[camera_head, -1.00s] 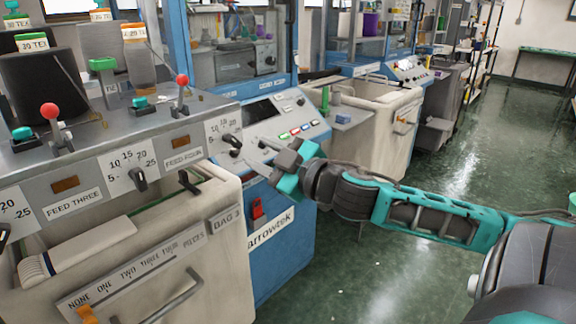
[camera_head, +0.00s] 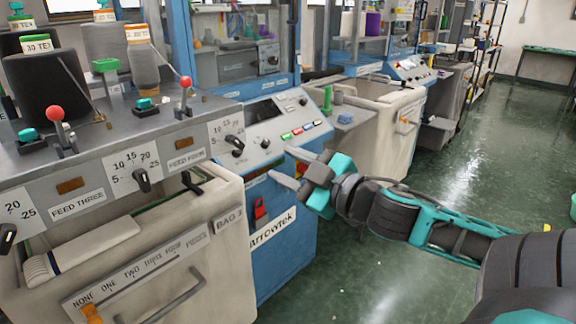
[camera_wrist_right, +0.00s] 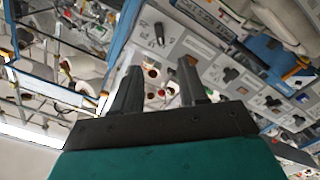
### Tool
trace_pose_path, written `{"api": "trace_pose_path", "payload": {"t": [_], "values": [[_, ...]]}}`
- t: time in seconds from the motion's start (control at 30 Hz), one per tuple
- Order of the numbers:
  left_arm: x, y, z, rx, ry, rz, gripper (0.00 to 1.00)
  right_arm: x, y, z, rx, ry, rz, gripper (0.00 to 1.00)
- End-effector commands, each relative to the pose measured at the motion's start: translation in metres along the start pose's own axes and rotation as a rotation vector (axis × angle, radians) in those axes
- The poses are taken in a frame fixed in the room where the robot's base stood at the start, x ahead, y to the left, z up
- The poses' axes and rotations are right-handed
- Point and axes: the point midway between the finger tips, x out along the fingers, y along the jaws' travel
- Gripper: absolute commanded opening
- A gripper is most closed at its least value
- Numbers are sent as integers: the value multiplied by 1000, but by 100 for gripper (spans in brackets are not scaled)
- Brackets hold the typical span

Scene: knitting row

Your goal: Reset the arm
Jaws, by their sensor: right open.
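My right gripper (camera_head: 287,168) is open and empty in the head view. It reaches in from the right and hangs in front of the blue machine with the control panel. Its two grey fingers point left and are spread apart. In the right wrist view my right gripper (camera_wrist_right: 157,85) shows two dark fingers apart with nothing between them. My right arm (camera_head: 430,225), teal and dark grey, stretches across the right half of the head view. My left gripper is not in the head view.
A grey feed console (camera_head: 110,150) with red-knobbed levers and dials stands at left above a cream bin (camera_head: 235,250). The blue machine (camera_head: 283,245) has a control panel (camera_head: 270,125) and a red switch (camera_head: 260,208). A second cream bin (camera_head: 385,130) stands behind. Green floor (camera_head: 500,140) at right is open.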

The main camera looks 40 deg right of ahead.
Motion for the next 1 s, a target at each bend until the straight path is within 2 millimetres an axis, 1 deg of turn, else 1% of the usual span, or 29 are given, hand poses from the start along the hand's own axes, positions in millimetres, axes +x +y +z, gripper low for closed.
{"api": "trace_pose_path", "payload": {"t": [0.23,0.3,0.37,0.47,0.5,0.57,0.6,0.67,0.7,0.77,0.8,0.87,0.9,1.0], "values": [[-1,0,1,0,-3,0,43,0,0,0,0,0,0,43],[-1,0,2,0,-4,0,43,0,-1,3,4,-6,0,43],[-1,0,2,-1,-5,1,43,-1,-5,12,19,-26,0,43],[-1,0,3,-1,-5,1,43,-7,-22,46,74,-102,-4,43],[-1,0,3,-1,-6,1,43,-11,-35,66,106,-146,-10,43],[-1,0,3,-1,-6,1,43,-20,-62,97,167,-219,-26,43],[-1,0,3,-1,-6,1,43,-26,-85,117,211,-269,-42,43],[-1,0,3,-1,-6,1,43,-38,-124,141,278,-336,-73,43],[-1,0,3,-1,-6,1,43,-45,-152,152,323,-375,-98,43],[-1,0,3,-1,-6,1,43,-55,-195,163,384,-424,-138,43],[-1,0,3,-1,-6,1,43,-61,-222,167,426,-451,-166,43],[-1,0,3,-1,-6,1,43,-70,-261,167,479,-483,-206,43],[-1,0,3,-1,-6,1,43,-74,-284,164,511,-497,-231,43],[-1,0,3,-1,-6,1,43,-82,-328,155,568,-519,-283,43]]}}
